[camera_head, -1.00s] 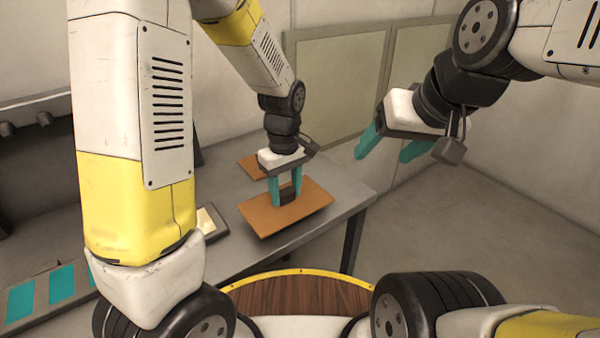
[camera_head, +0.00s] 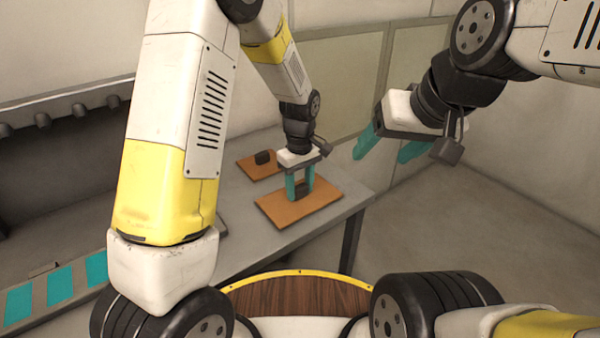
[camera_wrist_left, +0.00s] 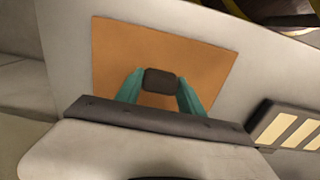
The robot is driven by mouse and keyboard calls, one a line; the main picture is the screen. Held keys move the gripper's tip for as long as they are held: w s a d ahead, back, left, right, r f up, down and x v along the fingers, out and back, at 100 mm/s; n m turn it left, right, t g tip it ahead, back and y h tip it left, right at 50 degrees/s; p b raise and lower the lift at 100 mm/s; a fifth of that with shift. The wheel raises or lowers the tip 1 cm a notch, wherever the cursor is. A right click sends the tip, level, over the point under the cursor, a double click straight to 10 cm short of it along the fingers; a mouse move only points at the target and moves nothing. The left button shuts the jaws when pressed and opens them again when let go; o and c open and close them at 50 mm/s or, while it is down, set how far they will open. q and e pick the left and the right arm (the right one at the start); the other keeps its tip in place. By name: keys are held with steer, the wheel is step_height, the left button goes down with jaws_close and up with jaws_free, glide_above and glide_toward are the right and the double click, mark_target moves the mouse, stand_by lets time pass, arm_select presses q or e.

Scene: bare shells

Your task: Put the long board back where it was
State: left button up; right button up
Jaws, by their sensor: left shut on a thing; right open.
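The long orange-brown board (camera_head: 275,212) has a dark block handle (camera_head: 302,188) on top. My left gripper (camera_head: 301,194) is shut on that handle from above. The board is level over the right end of the grey table; I cannot tell whether it touches. In the left wrist view the board (camera_wrist_left: 115,48) lies beneath the fingers, and its dark handle (camera_wrist_left: 160,81) sits between the fingertips (camera_wrist_left: 160,92). A smaller orange-brown board (camera_head: 250,167) with its own dark handle is just behind it, to the left. My right gripper (camera_head: 388,150) is open and empty, in the air at the right.
The grey table (camera_head: 235,260) ends at a right edge near the wall. A strip with teal squares (camera_head: 60,288) lies at the left, below a dark recessed shelf. A dark-framed panel with cream strips (camera_wrist_left: 296,129) shows beside the board in the left wrist view.

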mark_target(300, 186)
arm_select(q)
steer(key=shift+f, duration=0.1)
steer(key=o, duration=1.5)
steer(key=shift+c, duration=0.2)
step_height(300, 186, up, 12)
steer(key=s+a+r+m+t+h, duration=0.2)
steer(key=s+a+r+m, duration=0.1)
steer(key=s+a+r, duration=0.5)
steer(key=s+a+r+m+t, duration=0.2)
steer(key=s+a, duration=0.1)
steer(key=s, duration=0.3)
steer(key=s+a+r+m+t, duration=0.2)
steer(key=s+a, duration=0.1)
steer(key=s, duration=0.2)
steer(key=shift+s+r+m, duration=0.35)
steer(key=shift+m, duration=0.05)
steer(key=shift+a, duration=0.1)
